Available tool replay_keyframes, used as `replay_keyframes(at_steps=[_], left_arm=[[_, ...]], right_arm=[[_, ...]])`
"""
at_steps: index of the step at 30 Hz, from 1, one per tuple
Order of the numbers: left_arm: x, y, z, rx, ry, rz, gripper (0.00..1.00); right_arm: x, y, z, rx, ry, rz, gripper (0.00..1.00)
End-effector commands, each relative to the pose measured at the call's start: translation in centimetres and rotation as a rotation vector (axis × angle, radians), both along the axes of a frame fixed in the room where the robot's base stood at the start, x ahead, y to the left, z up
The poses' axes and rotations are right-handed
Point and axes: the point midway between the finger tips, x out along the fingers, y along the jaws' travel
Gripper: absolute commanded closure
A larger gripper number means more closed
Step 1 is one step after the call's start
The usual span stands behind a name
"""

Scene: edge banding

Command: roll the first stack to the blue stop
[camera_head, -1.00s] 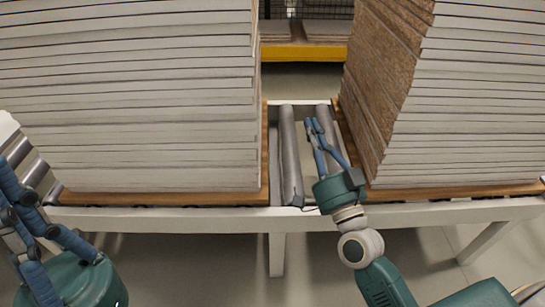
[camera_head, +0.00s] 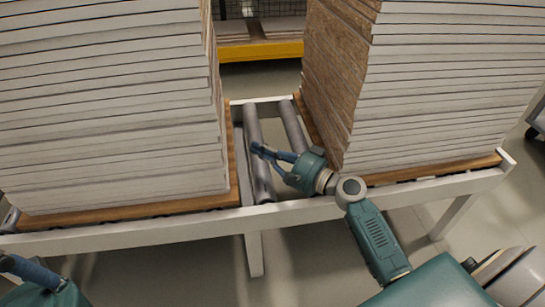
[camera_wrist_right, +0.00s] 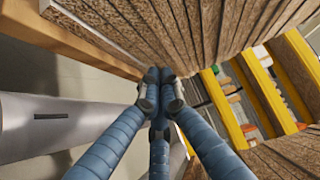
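A tall left stack of pale boards (camera_head: 110,110) stands on a wooden base board (camera_head: 236,165) on a roller conveyor. A right stack (camera_head: 440,85), with brown chipboard edges, stands on its own base board (camera_head: 485,163). Rollers (camera_head: 254,140) show in the gap between them. My right gripper (camera_head: 256,149) is in this gap, pointing left at the left stack, its fingers together and empty. In the right wrist view the fingertips (camera_wrist_right: 159,76) are close to chipboard edges (camera_wrist_right: 200,30); contact is unclear. My left gripper (camera_head: 25,270) is partly cut off at lower left. I make out no blue stop.
The conveyor's white front rail (camera_head: 130,233) and leg (camera_head: 254,255) stand before me. A yellow rack (camera_head: 260,50) is behind the gap. Floor is clear in front of the conveyor.

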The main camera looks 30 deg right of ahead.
Motion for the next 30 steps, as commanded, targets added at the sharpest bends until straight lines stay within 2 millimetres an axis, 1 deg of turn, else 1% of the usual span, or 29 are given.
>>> replay_keyframes(at_steps=[1, 4, 6, 10, 15, 26, 29, 30], left_arm=[[0.0, 0.0, -0.3, 0.000, 0.000, 0.000, 1.00], [0.0, 0.0, -0.5, 0.000, 0.000, 0.000, 1.00], [0.0, 0.0, -0.4, 0.000, 0.000, 0.000, 1.00], [0.0, 0.0, -0.4, 0.000, 0.001, 0.000, 1.00], [0.0, 0.0, -0.4, 0.000, 0.001, 0.000, 1.00], [0.0, 0.0, -0.4, 0.000, 0.001, -0.001, 1.00], [0.0, 0.0, -0.1, 0.000, 0.001, -0.001, 1.00], [0.0, 0.0, 0.0, 0.000, 0.002, -0.001, 1.00]], right_arm=[[1.1, 0.6, 0.0, 0.001, -0.003, 0.001, 1.00], [2.8, 1.5, 0.0, -0.001, -0.003, 0.000, 1.00], [2.8, 2.8, 0.0, 0.000, 0.000, 0.002, 1.00], [3.2, 4.3, 0.0, 0.001, 0.000, 0.001, 1.00], [3.5, 5.1, 0.0, -0.001, 0.000, -0.001, 1.00], [3.5, 5.4, 0.0, 0.000, 0.001, 0.000, 1.00], [3.9, 6.5, 0.1, 0.001, 0.000, 0.001, 1.00], [4.1, 7.4, 0.1, 0.003, 0.001, 0.002, 1.00]])
